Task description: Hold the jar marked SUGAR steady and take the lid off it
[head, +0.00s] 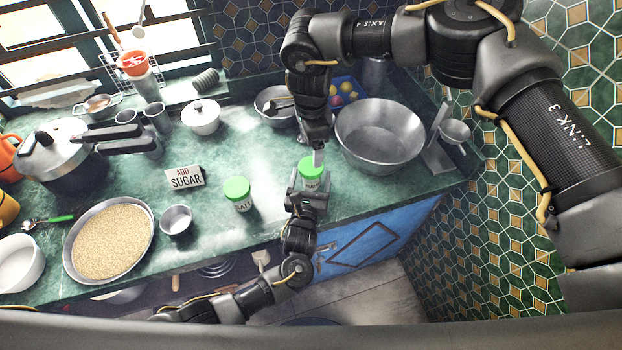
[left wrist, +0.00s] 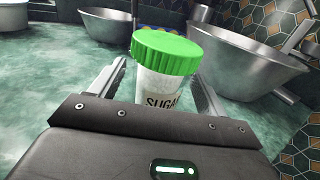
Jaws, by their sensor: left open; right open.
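The SUGAR jar (left wrist: 160,88) is a clear jar with a white body and a green ridged lid (left wrist: 166,50). It stands upright on the counter. In the head view its green lid (head: 311,168) shows between my two grippers. My left gripper (head: 309,187) is open at the jar's near side. In the left wrist view its fingers lie on either side of the jar, and the jar looks free of both. My right gripper (head: 318,153) points down from above, open, at the lid's far edge. I cannot tell whether it touches the lid.
A similar green-lidded SALT jar (head: 239,194) stands to the left, beside a small metal cup (head: 176,220) and an ADD SUGAR sign (head: 185,178). A large metal bowl (head: 380,132) is close on the right. A steel bowl (head: 276,104) is behind. The counter's front edge is near.

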